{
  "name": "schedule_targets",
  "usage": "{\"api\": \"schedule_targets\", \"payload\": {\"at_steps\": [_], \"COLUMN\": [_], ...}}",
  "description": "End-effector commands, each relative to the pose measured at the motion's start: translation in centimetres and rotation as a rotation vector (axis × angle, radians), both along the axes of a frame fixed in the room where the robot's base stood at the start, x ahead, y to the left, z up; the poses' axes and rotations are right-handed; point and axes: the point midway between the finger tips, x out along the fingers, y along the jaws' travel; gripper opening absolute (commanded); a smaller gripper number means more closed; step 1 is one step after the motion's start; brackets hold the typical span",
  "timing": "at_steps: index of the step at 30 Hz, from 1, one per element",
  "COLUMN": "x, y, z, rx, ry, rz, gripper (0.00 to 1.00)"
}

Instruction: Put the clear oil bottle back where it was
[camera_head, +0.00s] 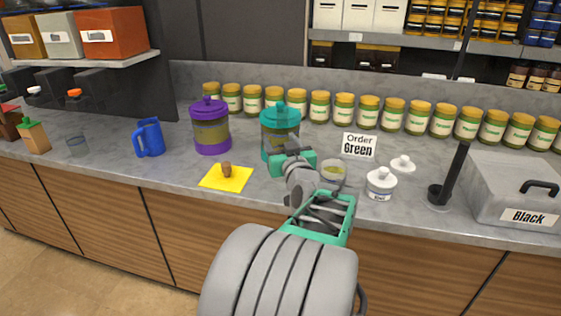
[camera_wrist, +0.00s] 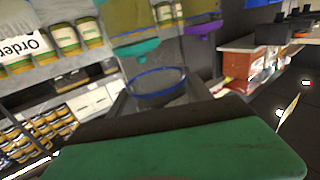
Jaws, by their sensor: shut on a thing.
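My gripper (camera_head: 300,166) is over the counter, in front of the teal-lidded jar. It is shut on a clear vessel, which I take for the clear oil bottle (camera_head: 333,174); it shows at the gripper's right in the head view. In the wrist view a clear vessel with a blue rim (camera_wrist: 157,83) shows just beyond the dark and green gripper parts. The fingertips and their contact with the vessel are largely hidden. I cannot tell whether its base touches the counter.
A teal-lidded jar (camera_head: 280,122) and a purple-lidded jar (camera_head: 211,130) stand close behind. A yellow sheet (camera_head: 240,180) bears a small brown piece. A white pot (camera_head: 380,188), black stand (camera_head: 440,192) and "Black" box (camera_head: 505,195) are right. A clear cup (camera_head: 76,146) and blue jug (camera_head: 150,138) are left.

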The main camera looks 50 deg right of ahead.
Motion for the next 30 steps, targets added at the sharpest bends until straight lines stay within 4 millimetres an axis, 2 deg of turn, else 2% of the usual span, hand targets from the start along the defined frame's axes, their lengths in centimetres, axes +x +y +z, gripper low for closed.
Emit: {"api": "schedule_targets", "payload": {"at_steps": [3, 7, 11, 16, 28, 29, 30], "x": [1.7, 2.8, 3.4, 3.5, 3.5, 3.5, 3.5], "y": [-1.9, -3.4, -4.1, -4.3, -4.3, -4.2, -4.2], "z": [-2.8, -4.8, -5.9, -8.7, -9.5, -9.6, -9.5], "rx": [0.005, 0.000, -0.001, 0.003, -0.003, -0.002, -0.001], "ry": [0.002, 0.000, -0.002, 0.000, -0.001, 0.000, 0.000], "rz": [0.002, 0.001, 0.001, 0.000, 0.000, 0.000, 0.000], "gripper": [0.01, 0.01, 0.01, 0.01, 0.01, 0.58, 0.62]}}
